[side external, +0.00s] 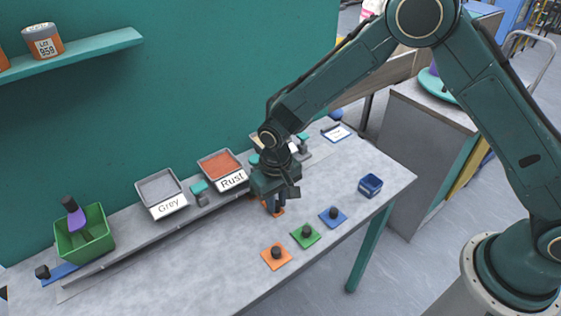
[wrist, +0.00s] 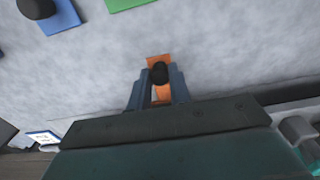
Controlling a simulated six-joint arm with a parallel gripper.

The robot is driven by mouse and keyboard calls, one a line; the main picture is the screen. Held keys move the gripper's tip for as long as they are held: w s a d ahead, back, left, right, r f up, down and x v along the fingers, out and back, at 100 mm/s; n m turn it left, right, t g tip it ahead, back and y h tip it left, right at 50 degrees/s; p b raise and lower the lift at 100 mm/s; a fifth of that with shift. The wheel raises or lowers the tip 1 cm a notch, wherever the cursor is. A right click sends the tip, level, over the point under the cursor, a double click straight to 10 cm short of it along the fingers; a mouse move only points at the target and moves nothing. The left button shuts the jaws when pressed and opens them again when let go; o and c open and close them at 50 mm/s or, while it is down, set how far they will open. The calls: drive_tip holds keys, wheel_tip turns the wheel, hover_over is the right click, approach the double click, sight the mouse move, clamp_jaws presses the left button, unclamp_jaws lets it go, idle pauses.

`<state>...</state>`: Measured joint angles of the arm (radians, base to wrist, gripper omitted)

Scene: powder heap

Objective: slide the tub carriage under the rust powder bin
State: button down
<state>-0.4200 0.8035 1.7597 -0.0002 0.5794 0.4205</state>
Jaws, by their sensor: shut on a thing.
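The green tub (side external: 85,240) stands at the far left end of the rail. Its blue carriage (side external: 62,271) shows below it, with a black knob (side external: 42,272) at the left end. The rust powder bin (side external: 221,165), labelled Rust, sits over the rail near the middle, well right of the tub. My gripper (side external: 276,207) is low over the table, right of the Rust label and far from the carriage. In the wrist view its fingers (wrist: 160,88) are shut on the black knob (wrist: 159,72) of an orange piece (wrist: 158,60).
The Grey bin (side external: 158,186) stands between tub and rust bin. Another bin is partly hidden by my arm. Orange (side external: 276,258), green (side external: 305,236) and blue (side external: 333,217) knobbed plates lie in front. A blue box (side external: 370,185) stands right. The table's left front is clear.

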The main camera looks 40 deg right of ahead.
drive_tip(key=shift+w+a+r, duration=0.1)
drive_tip(key=shift+a, duration=3.65)
drive_tip(key=c, duration=1.4)
unclamp_jaws()
wheel_tip(320, 180, up, 7)
drive_tip(key=shift+r, duration=0.15)
drive_tip(key=shift+d+r, duration=0.15)
